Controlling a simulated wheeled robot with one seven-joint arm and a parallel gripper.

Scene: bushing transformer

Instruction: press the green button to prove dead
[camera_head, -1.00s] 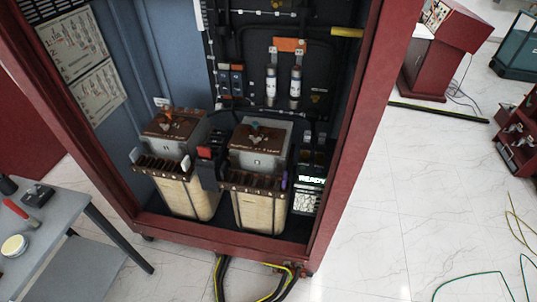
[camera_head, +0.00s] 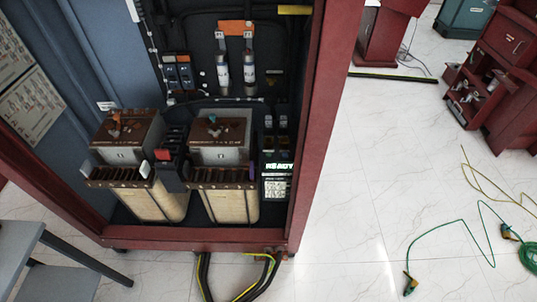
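I cannot make out a green button in this view. A small black unit with a lit display reading READY (camera_head: 278,166) stands inside the open red cabinet (camera_head: 313,120), low on the right. It is beside the right transformer (camera_head: 219,138). The left transformer (camera_head: 126,134) stands to its left, and a dark block with red parts (camera_head: 173,142) sits between the two. My gripper is not in view.
A grey table (camera_head: 27,240) is at the lower left. Black and yellow-striped cables (camera_head: 240,280) leave the cabinet's base. A green lead (camera_head: 467,222) lies on the floor at right, near a red rack (camera_head: 490,85).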

